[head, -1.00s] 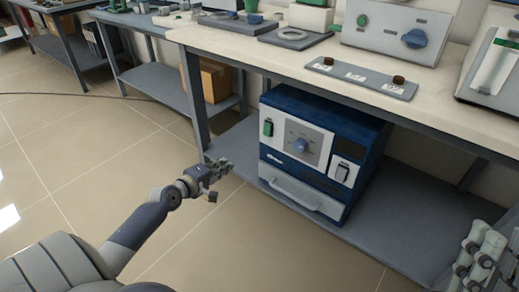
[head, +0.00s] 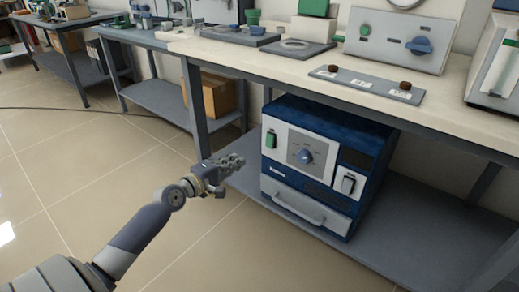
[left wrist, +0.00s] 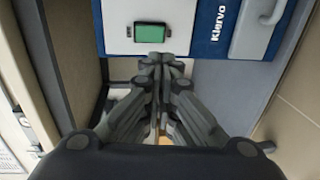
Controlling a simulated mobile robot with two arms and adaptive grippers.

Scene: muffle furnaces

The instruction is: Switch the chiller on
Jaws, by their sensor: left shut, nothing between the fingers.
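The chiller (head: 325,115) is a dark blue box with a white front panel on the shelf under the bench. Its front has a green switch (head: 270,139) at left, a blue round knob (head: 305,156), a white rocker switch (head: 347,184) at lower right and a handle. My left gripper (head: 238,161) is shut and empty, in front of and left of the chiller. In the left wrist view the shut fingertips (left wrist: 155,60) appear just below the green switch (left wrist: 150,32). I cannot tell whether they touch it. My right gripper is out of view.
The bench top (head: 290,62) overhangs the chiller. A grey bench leg (head: 195,110) stands behind and left of my gripper. A cardboard box (head: 215,95) lies on the shelf at left. The floor (head: 90,180) in front is clear.

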